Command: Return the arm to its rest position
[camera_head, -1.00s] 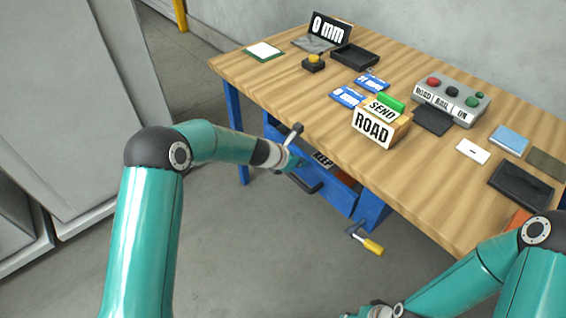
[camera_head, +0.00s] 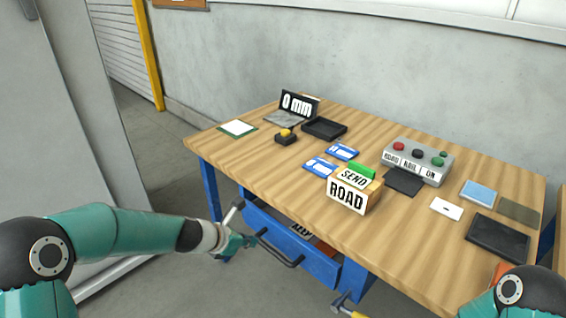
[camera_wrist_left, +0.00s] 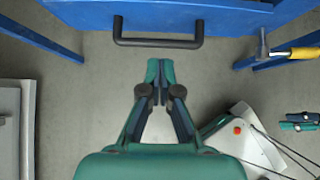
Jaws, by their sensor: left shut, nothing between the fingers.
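My left arm comes in from the left in the head view, mostly stretched to the right. Its gripper (camera_head: 245,241) is in front of the blue bench drawer, near the left end of the dark drawer handle (camera_head: 280,250). In the left wrist view the fingers (camera_wrist_left: 159,70) are together with nothing between them, and the handle (camera_wrist_left: 158,42) lies ahead, apart from the tips. My right arm shows only in part at the lower right of the head view, its gripper out of frame. Small teal and dark finger-like parts (camera_wrist_left: 300,121) at the wrist view's right edge look like my right gripper.
The wooden workbench (camera_head: 290,180) carries a ROAD block (camera_head: 347,196), a button box (camera_head: 415,162), a 0 mm sign (camera_head: 299,104), blue cards and trays. A yellow-handled tool (camera_wrist_left: 300,53) sticks out at the bench front.

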